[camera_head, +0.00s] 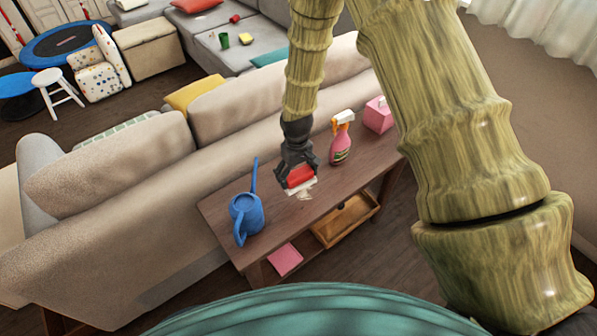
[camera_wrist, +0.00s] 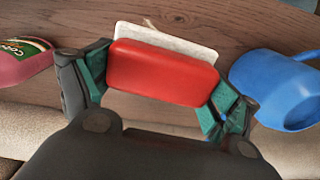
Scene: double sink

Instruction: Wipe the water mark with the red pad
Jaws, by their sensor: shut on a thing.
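The red pad (camera_head: 299,176) has a white layer on its underside. My gripper (camera_head: 297,168) is shut on the red pad and holds it over the middle of the wooden console table (camera_head: 225,208). In the wrist view the red pad (camera_wrist: 163,69) sits between the two fingers, with its white edge toward the top. A pale water mark (camera_head: 304,194) shows on the tabletop just in front of the pad. Part of it also shows past the white edge in the wrist view (camera_wrist: 182,20). I cannot tell whether the pad touches the tabletop.
A blue watering can (camera_head: 246,214) stands left of the pad. A pink spray bottle (camera_head: 341,143) and a pink box (camera_head: 378,115) stand to the right. A beige sofa (camera_head: 120,230) backs the table. A wooden tray (camera_head: 345,220) and a pink item (camera_head: 285,259) lie on the lower shelf.

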